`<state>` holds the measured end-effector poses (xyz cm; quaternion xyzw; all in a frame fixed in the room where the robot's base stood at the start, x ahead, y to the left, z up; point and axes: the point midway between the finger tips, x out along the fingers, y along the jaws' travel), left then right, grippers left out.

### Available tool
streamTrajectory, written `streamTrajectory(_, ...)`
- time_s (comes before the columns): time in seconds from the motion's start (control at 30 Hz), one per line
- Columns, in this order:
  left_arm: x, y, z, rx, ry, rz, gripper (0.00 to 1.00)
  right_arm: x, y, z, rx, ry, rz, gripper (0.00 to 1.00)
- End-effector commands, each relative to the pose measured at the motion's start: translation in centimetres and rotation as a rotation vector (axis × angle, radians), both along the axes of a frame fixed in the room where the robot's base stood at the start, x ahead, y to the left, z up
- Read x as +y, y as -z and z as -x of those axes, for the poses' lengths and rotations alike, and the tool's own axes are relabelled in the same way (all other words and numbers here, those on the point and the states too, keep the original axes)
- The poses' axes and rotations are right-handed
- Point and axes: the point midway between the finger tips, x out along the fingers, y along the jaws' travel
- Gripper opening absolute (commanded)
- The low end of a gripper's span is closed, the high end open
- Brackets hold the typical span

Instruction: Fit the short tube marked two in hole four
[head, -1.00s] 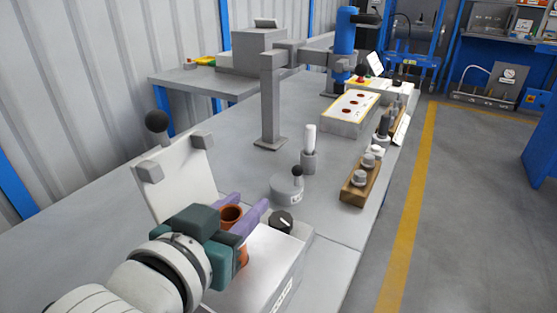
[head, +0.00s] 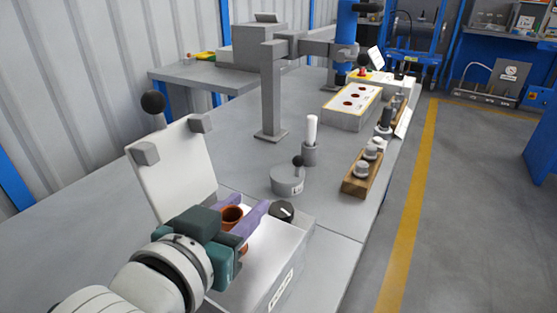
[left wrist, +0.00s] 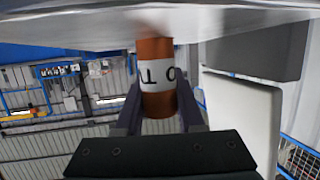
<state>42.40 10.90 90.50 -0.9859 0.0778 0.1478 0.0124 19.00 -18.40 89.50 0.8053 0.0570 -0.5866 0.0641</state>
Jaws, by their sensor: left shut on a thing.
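My left gripper (head: 236,217) is shut on an orange-brown tube (head: 232,214), a purple finger on each side. In the left wrist view the tube (left wrist: 157,104) carries a white label with dark letters, "O T" showing, turned over. Its far end meets or nearly meets a pale surface there; I cannot tell whether it is in a hole. The gripper is over a light grey box (head: 285,252) with a raised white lid (head: 172,172). No hole number is readable. My right gripper is not in view.
A black knob (head: 282,211) is on the box close to the right finger. Bare bench lies at left.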

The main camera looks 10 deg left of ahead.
Motion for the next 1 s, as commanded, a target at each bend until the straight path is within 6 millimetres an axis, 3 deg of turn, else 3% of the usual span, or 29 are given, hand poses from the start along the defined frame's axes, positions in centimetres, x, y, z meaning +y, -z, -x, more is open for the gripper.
streamTrajectory(1.0,0.0,2.6,0.0,-0.002,0.0,0.001,0.0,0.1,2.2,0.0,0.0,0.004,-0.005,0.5)
